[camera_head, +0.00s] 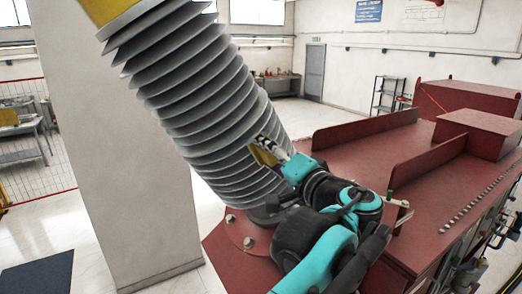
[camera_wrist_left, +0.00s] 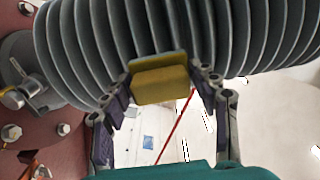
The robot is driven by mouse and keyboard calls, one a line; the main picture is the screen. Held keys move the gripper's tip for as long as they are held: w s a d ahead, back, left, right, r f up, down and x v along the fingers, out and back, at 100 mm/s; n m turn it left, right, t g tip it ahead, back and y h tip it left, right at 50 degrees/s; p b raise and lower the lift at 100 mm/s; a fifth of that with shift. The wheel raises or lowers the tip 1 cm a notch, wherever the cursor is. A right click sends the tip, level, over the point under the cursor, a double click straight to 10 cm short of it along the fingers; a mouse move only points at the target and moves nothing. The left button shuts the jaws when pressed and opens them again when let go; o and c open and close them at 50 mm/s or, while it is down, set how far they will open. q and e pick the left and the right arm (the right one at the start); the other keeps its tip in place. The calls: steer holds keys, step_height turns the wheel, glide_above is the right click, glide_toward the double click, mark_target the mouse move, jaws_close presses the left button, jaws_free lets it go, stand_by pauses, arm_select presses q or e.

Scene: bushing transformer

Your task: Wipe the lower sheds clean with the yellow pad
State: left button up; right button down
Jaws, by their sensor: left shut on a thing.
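The grey ribbed bushing (camera_head: 195,85) stands tilted on the red transformer, leaning up to the left. Its lower sheds (camera_head: 225,165) are near the bolted base flange (camera_head: 245,235). My left gripper (camera_head: 270,150) is at the right side of the lower sheds, shut on the yellow pad (camera_head: 262,156). In the left wrist view the pad (camera_wrist_left: 160,82) sits between the two fingers of the gripper (camera_wrist_left: 162,88), its far edge against or very near the sheds (camera_wrist_left: 100,45). I cannot tell whether it touches. My right gripper is not in view.
The red transformer top (camera_head: 400,180) has raised plates and a row of bolts. A pale pillar (camera_head: 115,150) stands behind and left of the bushing. Flange bolts (camera_wrist_left: 12,132) and a metal fitting (camera_wrist_left: 15,97) show left in the wrist view. Open floor lies beyond.

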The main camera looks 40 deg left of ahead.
arm_select(q)
steer(key=shift+s+d, duration=0.2)
steer(key=shift+d, duration=0.3)
steer(key=shift+v, duration=1.5)
